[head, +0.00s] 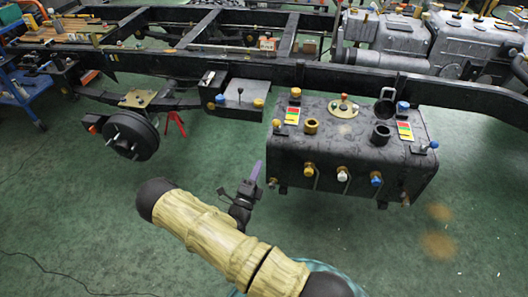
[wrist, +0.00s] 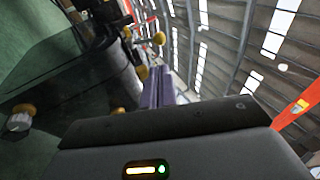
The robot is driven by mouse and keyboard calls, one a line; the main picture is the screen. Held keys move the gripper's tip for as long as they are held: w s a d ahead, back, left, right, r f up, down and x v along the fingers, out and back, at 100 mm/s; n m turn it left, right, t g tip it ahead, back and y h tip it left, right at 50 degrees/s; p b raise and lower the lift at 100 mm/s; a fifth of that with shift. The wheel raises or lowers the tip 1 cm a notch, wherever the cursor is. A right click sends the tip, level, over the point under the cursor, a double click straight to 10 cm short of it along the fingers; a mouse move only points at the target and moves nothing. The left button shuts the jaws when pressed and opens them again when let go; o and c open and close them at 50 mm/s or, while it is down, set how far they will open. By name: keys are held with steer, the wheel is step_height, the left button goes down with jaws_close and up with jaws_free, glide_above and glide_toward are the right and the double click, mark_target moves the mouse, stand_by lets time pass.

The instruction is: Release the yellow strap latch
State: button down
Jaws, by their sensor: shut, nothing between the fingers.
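The dark tank (head: 340,145) hangs on the chassis rail and carries several small yellow fittings. One yellow-capped fitting (head: 273,183) is low at the left end of its front face, with another yellow fitting (head: 306,171) to its right. I cannot tell which is the strap latch. My gripper (head: 256,170), with purple fingers, is shut and empty, just left of the tank's lower left corner and apart from it in the picture.
A blue knob (head: 376,179) and a white knob (head: 342,175) are on the tank front. A dark box (head: 238,100) and a wheel hub (head: 130,135) lie to the left under the rail (head: 225,62). The green floor (head: 80,210) is clear at front left.

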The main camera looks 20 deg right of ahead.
mark_target(277, 125)
steer(key=x, duration=1.3)
steer(key=shift+b, duration=0.3)
steer(key=shift+w+r, duration=0.15)
steer(key=shift+r, duration=0.1)
steer(key=shift+r+p, duration=0.1)
steer(key=shift+p, duration=0.3)
